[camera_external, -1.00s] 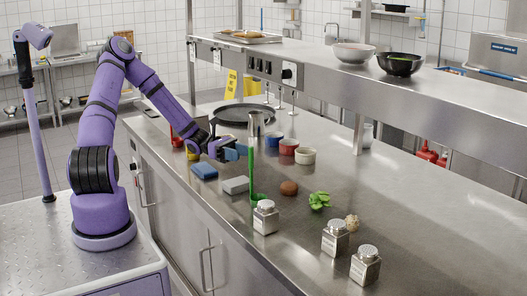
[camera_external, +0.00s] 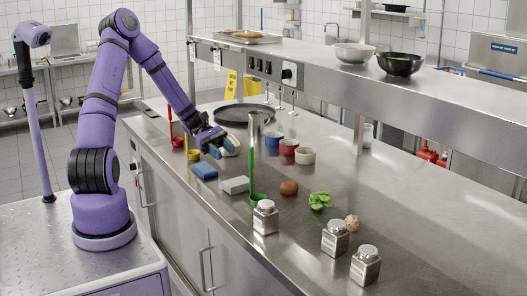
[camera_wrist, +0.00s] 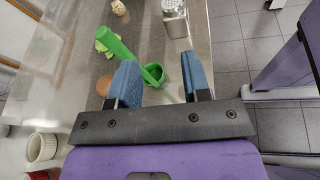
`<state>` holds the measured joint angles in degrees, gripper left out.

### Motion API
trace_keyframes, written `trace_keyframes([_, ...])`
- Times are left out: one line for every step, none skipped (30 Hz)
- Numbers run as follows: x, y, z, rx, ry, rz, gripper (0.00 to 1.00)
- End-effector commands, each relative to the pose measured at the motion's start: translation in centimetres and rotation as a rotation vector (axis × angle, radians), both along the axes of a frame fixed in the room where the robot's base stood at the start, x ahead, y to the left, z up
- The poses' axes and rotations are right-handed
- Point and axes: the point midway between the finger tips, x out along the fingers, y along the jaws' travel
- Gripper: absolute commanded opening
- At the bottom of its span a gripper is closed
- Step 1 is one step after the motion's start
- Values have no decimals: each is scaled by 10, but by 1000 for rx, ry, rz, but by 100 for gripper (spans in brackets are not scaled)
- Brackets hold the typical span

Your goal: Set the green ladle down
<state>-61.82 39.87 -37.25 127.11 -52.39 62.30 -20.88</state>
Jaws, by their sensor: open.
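The green ladle (camera_external: 252,172) stands with its handle upright and its bowl down on the steel counter. In the wrist view the green ladle (camera_wrist: 153,73) shows its bowl beyond the fingers and its handle slanting up to the left. My gripper (camera_external: 224,150) is open, with blue finger pads, to the left of the handle's upper part and apart from it. In the wrist view nothing sits between the fingertips of my gripper (camera_wrist: 160,80); the left finger overlaps part of the ladle in the picture.
Near the ladle are a metal shaker (camera_external: 265,217), a white block (camera_external: 235,185), a blue block (camera_external: 204,170), a brown ball (camera_external: 289,188) and green leaves (camera_external: 320,200). Small bowls, including a red one (camera_external: 289,147), and a dark pan (camera_external: 243,114) lie behind.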

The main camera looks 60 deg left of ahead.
Motion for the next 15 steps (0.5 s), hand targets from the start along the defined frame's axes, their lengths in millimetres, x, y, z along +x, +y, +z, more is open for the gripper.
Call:
trace_keyframes([-5,-9,6,68,-19,-52,44])
trace_keyframes([-9,-13,9,105,-31,-81,44])
trace_keyframes([-13,-18,13,155,-49,-120,44])
trace_keyframes([-17,-22,16,193,-62,-149,44])
trace_keyframes([-20,-26,19,228,-75,-178,44])
trace_keyframes([-25,-30,24,277,-94,-216,44])
trace_keyframes([-29,-33,27,312,-110,-244,44])
trace_keyframes([-32,-36,31,348,-125,-273,44])
trace_keyframes([-37,-40,36,393,-146,-310,44])
trace_keyframes([-41,-43,40,426,-161,-337,44])
trace_keyframes([-45,-45,45,460,-180,-365,44])
trace_keyframes([-49,-48,51,505,-202,-400,44])
trace_keyframes([-53,-51,55,538,-220,-427,44])
trace_keyframes([-57,-53,60,571,-239,-454,44])
trace_keyframes([-62,-56,66,613,-265,-489,44])
